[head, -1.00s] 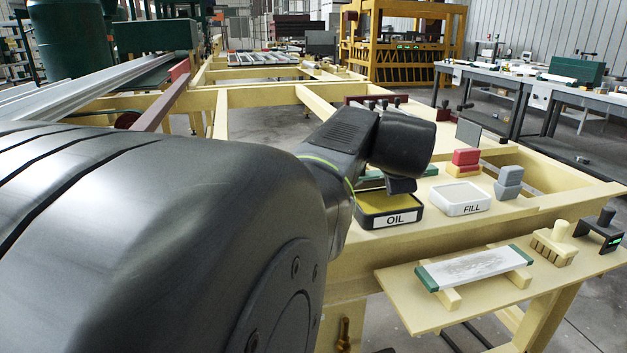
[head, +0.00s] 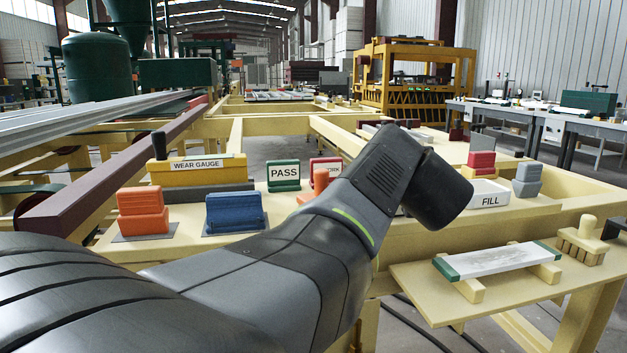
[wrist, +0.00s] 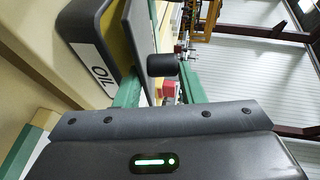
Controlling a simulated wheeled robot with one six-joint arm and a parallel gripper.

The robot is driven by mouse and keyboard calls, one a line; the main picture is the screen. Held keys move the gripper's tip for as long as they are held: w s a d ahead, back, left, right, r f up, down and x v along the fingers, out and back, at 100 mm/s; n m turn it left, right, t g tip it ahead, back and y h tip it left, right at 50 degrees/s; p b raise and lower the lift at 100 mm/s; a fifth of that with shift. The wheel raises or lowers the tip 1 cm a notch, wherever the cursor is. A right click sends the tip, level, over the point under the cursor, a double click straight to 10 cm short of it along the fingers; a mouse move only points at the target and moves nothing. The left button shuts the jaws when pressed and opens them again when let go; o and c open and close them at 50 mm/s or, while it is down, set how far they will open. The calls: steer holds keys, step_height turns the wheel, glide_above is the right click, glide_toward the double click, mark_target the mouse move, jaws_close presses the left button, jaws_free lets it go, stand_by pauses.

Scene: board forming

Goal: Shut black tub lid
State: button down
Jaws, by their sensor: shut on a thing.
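The black tub (wrist: 92,22) marked OIL shows at the upper left of the wrist view, turned on its side in the picture. Yellow shows inside it. The dark grey lid (wrist: 139,35) stands over the opening at a slant, with a gap between lid and rim. A black knob (wrist: 162,65) sticks out from the lid. My gripper (wrist: 162,88) has its two green fingers on either side of this knob and is shut on it; the exact contact is hard to see. In the head view my arm hides the tub, the lid and the fingers.
A PASS sign (head: 284,175), blue block (head: 236,212) and orange block (head: 142,210) stand left. A lower shelf (head: 430,300) holds a green-ended board.

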steer(key=shift+s+f, duration=0.1)
steer(key=shift+f, duration=0.45)
steer(key=c, duration=1.2)
jaws_free()
